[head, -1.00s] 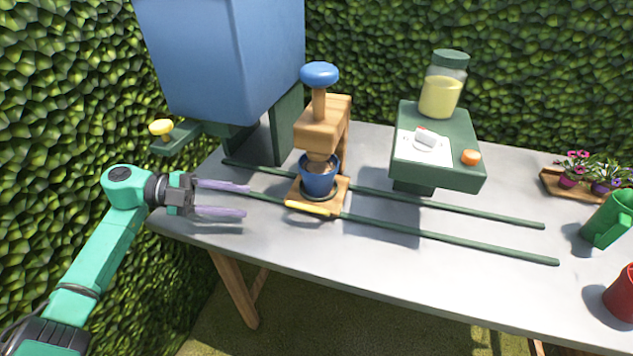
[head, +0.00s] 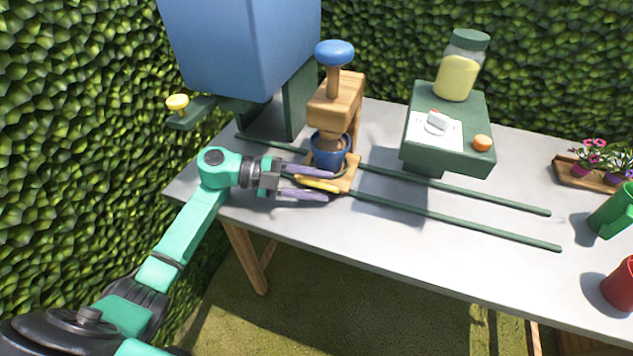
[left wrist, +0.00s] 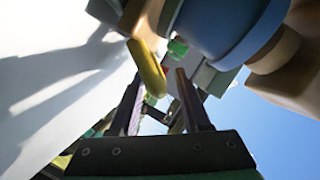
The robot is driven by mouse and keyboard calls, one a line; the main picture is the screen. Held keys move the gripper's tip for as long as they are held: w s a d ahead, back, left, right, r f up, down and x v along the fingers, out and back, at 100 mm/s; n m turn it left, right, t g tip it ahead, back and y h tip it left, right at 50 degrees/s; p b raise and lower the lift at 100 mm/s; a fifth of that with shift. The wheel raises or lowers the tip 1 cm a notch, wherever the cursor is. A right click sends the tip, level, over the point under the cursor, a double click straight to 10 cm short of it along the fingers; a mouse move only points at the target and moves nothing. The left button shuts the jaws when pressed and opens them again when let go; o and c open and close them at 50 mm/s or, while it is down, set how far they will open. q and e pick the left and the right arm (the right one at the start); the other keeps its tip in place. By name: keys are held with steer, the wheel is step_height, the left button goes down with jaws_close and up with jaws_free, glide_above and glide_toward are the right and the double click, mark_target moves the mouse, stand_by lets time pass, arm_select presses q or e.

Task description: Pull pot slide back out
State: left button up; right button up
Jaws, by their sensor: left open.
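The pot slide is a wooden plate (head: 345,184) on two green rails, under the wooden press with the blue knob (head: 334,53). A blue pot (head: 326,153) with soil stands on it, beneath the press. In the left wrist view the handle (left wrist: 147,68) shows near the fingertips, with the blue pot (left wrist: 225,25) above. I cannot tell whether the fingers touch the handle. My right gripper is out of view.
Green rails (head: 455,216) run right along the grey table (head: 400,270). A green dispenser stand (head: 450,150) with a yellow jar (head: 459,70) stands over them. A blue hopper (head: 238,45) is at back left. A green can (head: 612,211) and red pot (head: 620,284) stand at right.

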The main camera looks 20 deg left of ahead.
arm_select(q)
steer(key=shift+c, duration=0.4)
jaws_close()
stand_by(0.9)
